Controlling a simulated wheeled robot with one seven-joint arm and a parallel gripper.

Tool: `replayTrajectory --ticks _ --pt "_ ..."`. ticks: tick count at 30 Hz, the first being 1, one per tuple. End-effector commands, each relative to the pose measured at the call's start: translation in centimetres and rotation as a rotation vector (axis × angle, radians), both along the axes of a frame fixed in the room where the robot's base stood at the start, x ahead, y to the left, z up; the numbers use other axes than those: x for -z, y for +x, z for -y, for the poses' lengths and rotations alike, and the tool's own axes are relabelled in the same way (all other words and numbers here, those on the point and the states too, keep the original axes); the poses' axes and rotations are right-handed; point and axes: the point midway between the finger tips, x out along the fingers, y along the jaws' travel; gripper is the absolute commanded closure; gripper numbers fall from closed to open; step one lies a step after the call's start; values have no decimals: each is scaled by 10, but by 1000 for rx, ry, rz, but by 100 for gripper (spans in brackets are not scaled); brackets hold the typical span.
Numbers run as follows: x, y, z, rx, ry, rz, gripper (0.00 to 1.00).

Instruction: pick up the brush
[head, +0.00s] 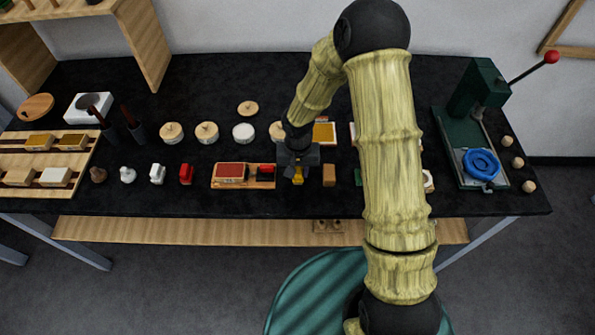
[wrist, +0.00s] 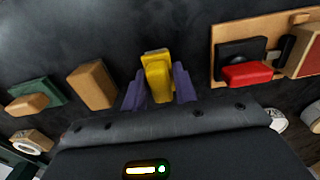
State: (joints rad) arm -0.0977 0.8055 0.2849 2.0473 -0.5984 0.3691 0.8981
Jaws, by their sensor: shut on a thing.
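My gripper (head: 298,176) is low over the front middle of the black bench. Its purple fingers (wrist: 160,90) are shut on a small yellow thing (wrist: 157,75), which sits between them in the wrist view. The yellow thing also shows under my gripper in the head view (head: 298,180). No bristles show on it, so I cannot tell whether it is the brush. I cannot tell whether it touches the bench.
A brown block (head: 329,175) stands close to the right of my gripper. A wooden tray (head: 244,184) with red pads lies close to the left. Small figures and round lids stand further left. A green press (head: 470,130) holding a blue coil (head: 481,163) stands right.

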Motion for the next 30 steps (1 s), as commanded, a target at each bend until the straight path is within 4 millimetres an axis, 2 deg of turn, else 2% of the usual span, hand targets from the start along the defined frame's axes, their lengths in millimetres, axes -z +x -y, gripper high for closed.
replayTrajectory --ticks 5,18,22,30 --pt "-14 1 0 3 1 3 94" --pt "-90 1 0 2 0 3 94" --pt "-99 0 0 0 1 1 94" --pt "-99 0 0 0 1 -1 94"
